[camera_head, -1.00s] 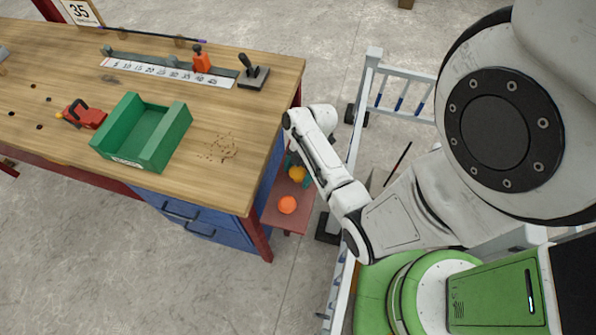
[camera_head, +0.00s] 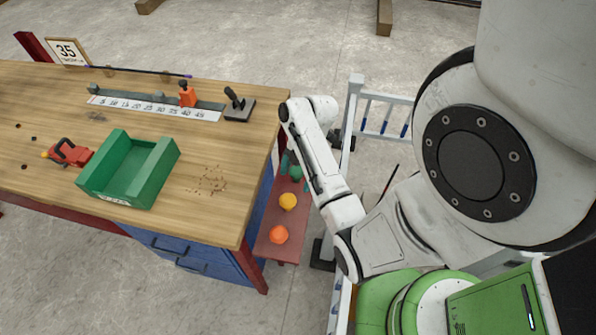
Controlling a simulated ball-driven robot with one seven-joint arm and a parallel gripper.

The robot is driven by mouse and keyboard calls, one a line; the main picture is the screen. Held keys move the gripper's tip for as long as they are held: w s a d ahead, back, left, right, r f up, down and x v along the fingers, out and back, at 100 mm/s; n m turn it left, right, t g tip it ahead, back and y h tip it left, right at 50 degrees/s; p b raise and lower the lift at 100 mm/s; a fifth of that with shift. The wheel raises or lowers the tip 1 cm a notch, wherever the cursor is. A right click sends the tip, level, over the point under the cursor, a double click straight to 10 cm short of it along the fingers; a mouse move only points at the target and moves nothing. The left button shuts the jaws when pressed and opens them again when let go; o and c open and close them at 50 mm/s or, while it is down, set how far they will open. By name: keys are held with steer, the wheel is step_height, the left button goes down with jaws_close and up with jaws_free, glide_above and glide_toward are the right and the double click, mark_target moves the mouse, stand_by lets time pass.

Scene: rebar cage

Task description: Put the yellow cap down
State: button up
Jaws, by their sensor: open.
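The yellow cap (camera_head: 288,201) sits on the low red-brown shelf (camera_head: 268,247) beside the workbench, just behind an orange cap (camera_head: 279,234). My gripper (camera_head: 296,176) is mostly hidden behind my white forearm; teal finger parts show on either side of a green rounded thing (camera_head: 296,172). The gripper is open and apart from the yellow cap, which is fully visible below it in the picture. I cannot tell whether the fingers touch the green thing.
The wooden workbench (camera_head: 225,205) stands left, with a green bin (camera_head: 130,172), a red clamp-like tool (camera_head: 70,152), a numbered strip (camera_head: 155,107) and a black-handled stand (camera_head: 238,104). A white railing (camera_head: 385,117) stands behind my arm. Open floor lies in front of the bench.

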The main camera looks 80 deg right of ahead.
steer(key=a+r+m+h, duration=0.2)
steer(key=a+m, duration=0.4)
steer(key=a, duration=0.5)
steer(key=w+a+r+m+g+h, duration=0.1)
steer(key=a+r+m, duration=0.2)
steer(key=a+m, duration=0.3)
steer(key=shift+a+h, duration=0.4)
steer(key=shift+a, duration=2.1)
